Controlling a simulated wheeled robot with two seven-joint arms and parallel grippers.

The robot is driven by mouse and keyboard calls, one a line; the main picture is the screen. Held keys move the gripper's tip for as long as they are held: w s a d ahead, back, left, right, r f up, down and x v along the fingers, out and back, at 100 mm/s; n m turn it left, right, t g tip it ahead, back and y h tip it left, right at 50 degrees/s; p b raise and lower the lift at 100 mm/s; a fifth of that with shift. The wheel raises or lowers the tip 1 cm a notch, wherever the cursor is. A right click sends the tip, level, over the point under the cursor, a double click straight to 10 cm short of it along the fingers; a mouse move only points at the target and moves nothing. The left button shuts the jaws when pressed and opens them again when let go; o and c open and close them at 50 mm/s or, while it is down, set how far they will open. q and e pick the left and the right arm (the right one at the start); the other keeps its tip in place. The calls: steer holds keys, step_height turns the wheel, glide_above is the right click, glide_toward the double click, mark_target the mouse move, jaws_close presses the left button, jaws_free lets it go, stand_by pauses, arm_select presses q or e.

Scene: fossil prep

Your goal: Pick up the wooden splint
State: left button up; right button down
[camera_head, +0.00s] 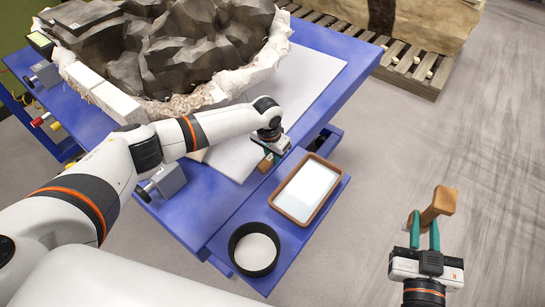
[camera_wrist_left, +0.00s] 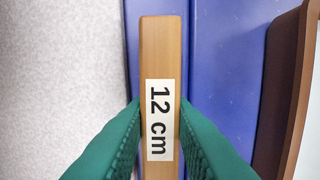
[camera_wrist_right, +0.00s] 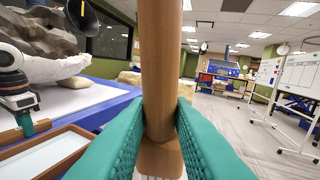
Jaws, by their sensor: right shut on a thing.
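The wooden splint (camera_wrist_left: 161,50) is a light brown bar with a white "12 cm" label. In the left wrist view it lies lengthwise over the blue surface; in the head view only a small brown part (camera_head: 265,165) shows beneath my left gripper. My left gripper (camera_head: 273,155) is at the blue table's edge, with its green fingers (camera_wrist_left: 160,108) on either side of the splint, very close to its sides. My right gripper (camera_head: 425,232) is shut on a brown wooden tool (camera_head: 438,206) with a thick handle, held above the floor. The tool also fills the middle of the right wrist view (camera_wrist_right: 160,70).
A large dark rock (camera_head: 200,50) in a white jacket stands on the blue table (camera_head: 345,50). On the lower blue shelf (camera_head: 213,240) are a brown-rimmed tray (camera_head: 283,211) and a black round bowl (camera_head: 238,263). A pallet (camera_head: 410,65) stands behind. Floor at right is clear.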

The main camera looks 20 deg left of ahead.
arm_select(q)
jaws_close()
step_height(320, 180, up, 10)
steer(key=shift+c, duration=0.4)
jaws_free()
jaws_close()
